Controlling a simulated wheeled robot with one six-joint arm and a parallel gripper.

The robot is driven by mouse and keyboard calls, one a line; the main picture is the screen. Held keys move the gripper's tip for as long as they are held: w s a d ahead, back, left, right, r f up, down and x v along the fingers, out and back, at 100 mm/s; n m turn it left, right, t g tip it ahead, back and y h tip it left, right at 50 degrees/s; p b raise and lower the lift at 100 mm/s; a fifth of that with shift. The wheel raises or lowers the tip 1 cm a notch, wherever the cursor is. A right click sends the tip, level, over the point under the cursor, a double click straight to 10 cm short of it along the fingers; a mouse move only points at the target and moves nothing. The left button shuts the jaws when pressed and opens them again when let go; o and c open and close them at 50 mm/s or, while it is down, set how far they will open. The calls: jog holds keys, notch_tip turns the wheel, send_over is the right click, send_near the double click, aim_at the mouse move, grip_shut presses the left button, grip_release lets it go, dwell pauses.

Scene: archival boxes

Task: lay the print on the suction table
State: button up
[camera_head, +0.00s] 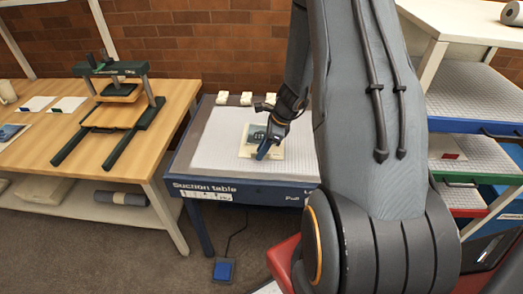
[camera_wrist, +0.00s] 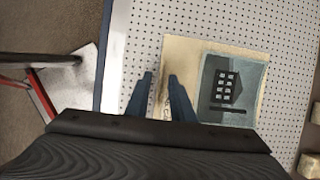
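The suction table (camera_head: 212,150) has a white perforated top and a dark blue front labelled "Suction table". The print (camera_head: 248,152) is a cream sheet with a dark grey-blue building picture; it appears to lie flat on the perforated top. The print also shows in the wrist view (camera_wrist: 228,90), right of the fingers. My gripper (camera_head: 262,155) is low over the print, hiding part of it. In the wrist view my gripper (camera_wrist: 160,77) has its two blue fingers apart, with a gap between them, near the print's left margin. Nothing shows held between them.
Several small cream blocks (camera_head: 247,98) sit along the table's back edge. A wooden bench (camera_head: 150,140) with a green press (camera_head: 110,68) stands at left. A shelf rack (camera_head: 470,95) with coloured trays stands at right. A blue foot pedal (camera_head: 224,268) lies on the floor.

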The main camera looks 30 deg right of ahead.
jog(key=shift+r, duration=0.1)
jog(key=shift+d+r, duration=0.1)
jog(key=shift+r, duration=0.15)
jog(key=b+v, duration=0.2)
jog(key=v, duration=0.8)
jog(key=s+a+r+n+h, duration=0.1)
jog(key=s+a+r+n, duration=0.2)
jog(key=s+a+n, duration=0.3)
jog(key=s+a+r+n+h, duration=0.2)
jog(key=s+a+r+n, duration=0.2)
jog(key=s+a+n, duration=0.3)
jog(key=a+n, duration=0.5)
jog(key=n, duration=0.6)
jog(key=shift+a+r+n+g+h, duration=0.25)
jog(key=shift+n+g+h, duration=0.05)
jog(key=shift+n+g, duration=0.1)
notch_tip(320, 180, down, 3)
jog(key=shift+r+b, duration=0.2)
jog(key=shift+b, duration=1.05)
